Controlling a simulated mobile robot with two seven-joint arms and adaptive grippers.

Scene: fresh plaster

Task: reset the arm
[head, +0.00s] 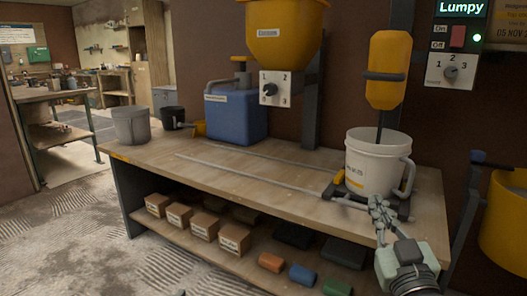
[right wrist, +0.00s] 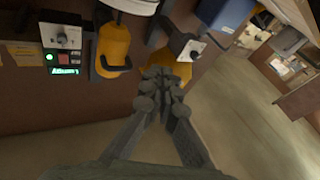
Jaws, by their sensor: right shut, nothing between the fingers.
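My right gripper (head: 379,207) reaches in from the lower right of the head view, in front of the white bucket (head: 371,165). Its fingers are shut and empty. In the right wrist view the right gripper (right wrist: 163,78) shows its fingers together with nothing between them. In the head view the fingers overlap the bucket's lower front; I cannot tell whether they touch it. The bucket stands upright on the bench (head: 270,172) under a yellow mixer (head: 388,68). My left gripper is not in view.
A yellow hopper (head: 285,30), a blue container (head: 236,118) and a grey bucket (head: 131,126) are along the bench. Small boxes (head: 196,222) and coloured rolls (head: 303,275) sit on the shelf below. A yellow drum (head: 506,225) is at the right. Open floor (head: 70,240) lies left.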

